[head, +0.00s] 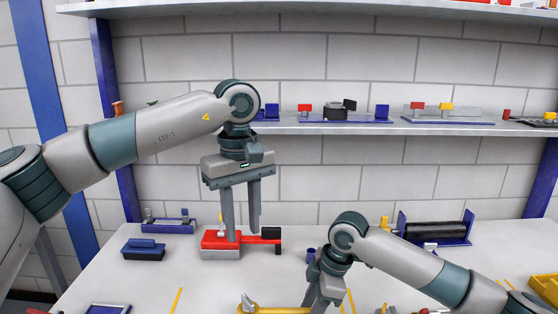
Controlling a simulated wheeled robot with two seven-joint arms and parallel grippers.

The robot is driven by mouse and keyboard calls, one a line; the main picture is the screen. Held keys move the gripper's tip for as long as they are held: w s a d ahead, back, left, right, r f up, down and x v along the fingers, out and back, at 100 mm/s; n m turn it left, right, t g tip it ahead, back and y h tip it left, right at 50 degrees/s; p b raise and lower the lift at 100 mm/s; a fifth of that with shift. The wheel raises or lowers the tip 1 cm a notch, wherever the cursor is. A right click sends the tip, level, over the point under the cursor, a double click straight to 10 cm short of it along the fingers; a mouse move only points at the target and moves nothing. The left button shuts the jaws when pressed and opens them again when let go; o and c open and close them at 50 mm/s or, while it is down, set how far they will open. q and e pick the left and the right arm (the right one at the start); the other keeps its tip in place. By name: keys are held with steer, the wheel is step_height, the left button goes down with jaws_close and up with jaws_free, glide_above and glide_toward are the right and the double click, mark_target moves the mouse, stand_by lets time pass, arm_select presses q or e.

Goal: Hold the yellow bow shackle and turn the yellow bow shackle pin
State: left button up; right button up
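A yellow curved piece with a grey metal part at its left end, which looks like the bow shackle (285,310), shows at the bottom edge of the head view. It is partly cut off by the frame. My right gripper (321,300) points down at its right end. Its fingertips are not clear, so I cannot tell whether it touches or grips the yellow piece. My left gripper (243,230) points down with its two fingers apart and nothing visible between them. It is in front of or over a red device (213,241) with a black block, well behind the yellow piece.
A blue block (143,250) and a blue tray (168,225) stand at the left on the light table (130,285). A blue stand with a black roller (432,231) is at the back right. A yellow bin (545,288) sits at the right edge. Shelves (400,129) line the wall.

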steer(key=shift+r, duration=0.1)
steer(key=v, duration=1.1)
steer(key=shift+r, duration=0.4)
steer(key=shift+d+r, duration=0.1)
steer(key=shift+d, duration=0.05)
step_height(320, 180, up, 8)
steer(key=p, duration=0.9)
stand_by(0.3)
